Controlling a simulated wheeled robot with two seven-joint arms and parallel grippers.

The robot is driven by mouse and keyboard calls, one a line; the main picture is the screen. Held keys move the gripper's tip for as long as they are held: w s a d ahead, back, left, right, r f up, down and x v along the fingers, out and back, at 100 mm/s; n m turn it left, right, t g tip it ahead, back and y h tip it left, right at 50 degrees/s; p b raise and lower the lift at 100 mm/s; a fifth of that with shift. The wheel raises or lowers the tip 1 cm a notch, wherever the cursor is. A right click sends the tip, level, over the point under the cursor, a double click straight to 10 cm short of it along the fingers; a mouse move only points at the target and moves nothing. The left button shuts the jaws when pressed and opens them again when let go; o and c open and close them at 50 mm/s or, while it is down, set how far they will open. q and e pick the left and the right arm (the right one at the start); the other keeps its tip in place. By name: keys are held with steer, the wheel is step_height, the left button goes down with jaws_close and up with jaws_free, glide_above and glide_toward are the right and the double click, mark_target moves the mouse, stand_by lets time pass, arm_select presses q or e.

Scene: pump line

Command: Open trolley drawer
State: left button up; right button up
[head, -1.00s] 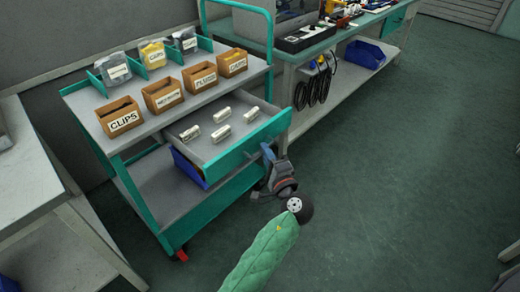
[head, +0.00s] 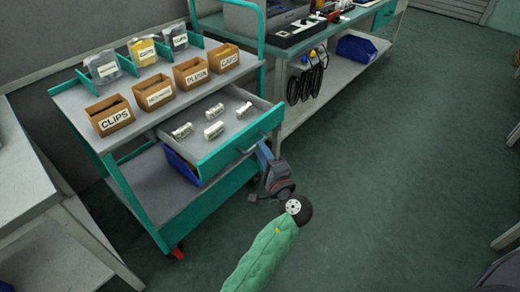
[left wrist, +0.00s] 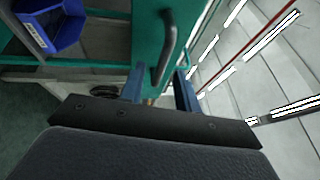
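The trolley drawer (head: 240,142) stands pulled out of the teal and grey trolley (head: 75,100), with several pale labelled cylinders (head: 214,130) on its grey floor. My left gripper (head: 263,152) is just in front of the teal drawer front, near its handle. In the left wrist view the dark curved handle (left wrist: 168,45) shows beyond and between the two blue fingers (left wrist: 160,85), which stand apart. The fingers look open, with a gap beside the handle. My right gripper is in neither view.
A blue bin (head: 181,167) sits under the drawer. A workbench (head: 288,48) stands behind, a grey table (head: 20,175) at left.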

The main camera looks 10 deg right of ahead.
arm_select(q)
steer(key=v, duration=0.5)
steer(key=shift+s+d+f, duration=0.1)
steer(key=shift+s, duration=0.3)
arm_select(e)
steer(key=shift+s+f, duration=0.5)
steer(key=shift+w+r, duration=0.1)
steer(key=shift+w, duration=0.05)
